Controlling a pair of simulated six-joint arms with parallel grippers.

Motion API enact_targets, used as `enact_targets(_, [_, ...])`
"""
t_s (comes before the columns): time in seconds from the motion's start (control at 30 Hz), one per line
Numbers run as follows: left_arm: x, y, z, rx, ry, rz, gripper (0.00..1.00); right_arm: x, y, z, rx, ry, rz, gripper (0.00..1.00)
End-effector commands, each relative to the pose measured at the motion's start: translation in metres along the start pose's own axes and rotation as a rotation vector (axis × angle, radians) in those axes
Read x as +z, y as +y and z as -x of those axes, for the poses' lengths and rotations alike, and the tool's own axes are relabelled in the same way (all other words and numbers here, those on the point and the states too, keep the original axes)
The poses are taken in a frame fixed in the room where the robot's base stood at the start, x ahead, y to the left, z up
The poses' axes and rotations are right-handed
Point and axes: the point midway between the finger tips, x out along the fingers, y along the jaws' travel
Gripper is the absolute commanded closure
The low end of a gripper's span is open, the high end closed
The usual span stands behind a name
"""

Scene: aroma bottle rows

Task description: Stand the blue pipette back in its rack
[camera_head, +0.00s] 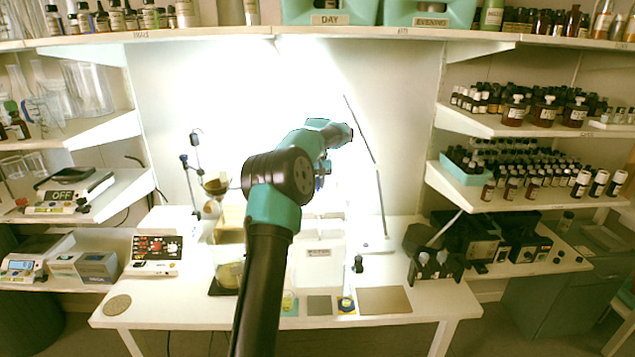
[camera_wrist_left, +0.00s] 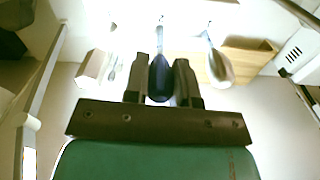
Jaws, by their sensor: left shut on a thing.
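In the left wrist view my left gripper (camera_wrist_left: 164,68) is shut on the dark blue bulb of the blue pipette (camera_wrist_left: 160,80). The pipette's thin stem runs from the bulb toward the top of that view, and its tip is unclear against the bright background. A second pipette with a pale grey bulb (camera_wrist_left: 218,68) is to the right of the gripper, apart from it. In the head view my left arm rises up the middle and its links hide the gripper and pipette. I cannot pick out the rack with certainty. My right gripper is not in view.
The white bench (camera_head: 440,300) holds a control box with red displays (camera_head: 158,247), a small dark bottle (camera_head: 358,264) and a flat tan plate (camera_head: 384,300). A thin stand rod (camera_head: 379,200) rises right of my arm.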

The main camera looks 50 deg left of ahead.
Motion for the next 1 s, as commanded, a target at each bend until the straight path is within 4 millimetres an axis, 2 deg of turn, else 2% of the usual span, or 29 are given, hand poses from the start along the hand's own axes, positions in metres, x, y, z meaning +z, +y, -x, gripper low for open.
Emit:
enact_targets(0.77, [0.0, 0.0, -0.012, 0.0, 0.0, 0.0, 0.81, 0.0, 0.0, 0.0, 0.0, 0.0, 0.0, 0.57])
enact_targets(0.8, [0.0, 0.0, -0.012, 0.0, 0.0, 0.0, 0.75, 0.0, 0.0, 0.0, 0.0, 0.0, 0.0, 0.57])
enact_targets(1.0, [0.0, 0.0, -0.012, 0.0, 0.0, 0.0, 0.56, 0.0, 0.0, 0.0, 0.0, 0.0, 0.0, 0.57])
